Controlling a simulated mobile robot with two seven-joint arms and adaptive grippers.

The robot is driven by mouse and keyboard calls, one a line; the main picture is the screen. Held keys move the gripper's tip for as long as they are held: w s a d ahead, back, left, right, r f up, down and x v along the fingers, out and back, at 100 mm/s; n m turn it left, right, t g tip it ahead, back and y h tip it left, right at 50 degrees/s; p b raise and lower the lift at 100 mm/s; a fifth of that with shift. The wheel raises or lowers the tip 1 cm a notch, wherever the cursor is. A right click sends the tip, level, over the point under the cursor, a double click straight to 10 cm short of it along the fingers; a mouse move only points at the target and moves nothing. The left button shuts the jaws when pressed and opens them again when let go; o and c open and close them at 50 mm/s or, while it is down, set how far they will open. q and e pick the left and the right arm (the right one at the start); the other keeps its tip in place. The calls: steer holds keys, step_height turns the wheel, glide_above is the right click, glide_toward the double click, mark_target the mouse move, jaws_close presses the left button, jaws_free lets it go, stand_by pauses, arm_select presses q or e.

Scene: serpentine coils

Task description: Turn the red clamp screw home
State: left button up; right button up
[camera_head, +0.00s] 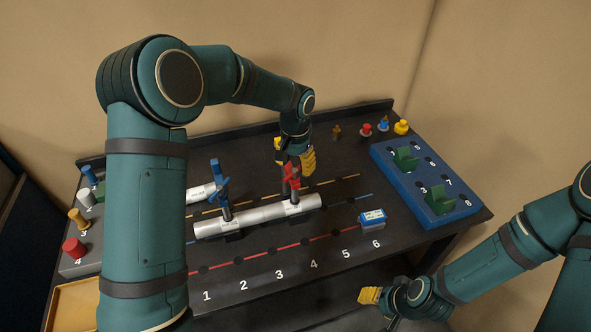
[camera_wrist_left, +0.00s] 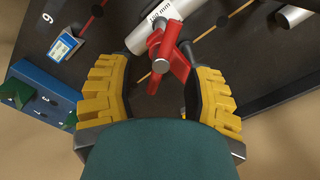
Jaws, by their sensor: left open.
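The red clamp screw (camera_head: 292,176) stands upright over the near silver tube (camera_head: 255,216), close to the tube's right end. In the left wrist view the red screw (camera_wrist_left: 176,62) with its crossbar shows between the yellow fingers, with gaps on both sides. My left gripper (camera_head: 294,158) is open just above and behind the screw, its fingers spread either side in the left wrist view (camera_wrist_left: 162,82). A blue clamp screw (camera_head: 216,185) stands on the same tube's left part. My right gripper (camera_head: 369,295) is low at the table's front, away from the screw; its opening is unclear.
A blue block (camera_head: 431,188) with green pieces sits at the right. A small blue-and-white box (camera_head: 372,219) lies near number 6. Coloured knobs (camera_head: 366,130) stand at the back, more at the left. A second tube (camera_head: 200,193) lies behind.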

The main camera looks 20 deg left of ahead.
mark_target(295, 169)
arm_select(q)
step_height(295, 169, up, 10)
steer(key=shift+f, duration=0.25)
steer(key=shift+f, duration=0.1)
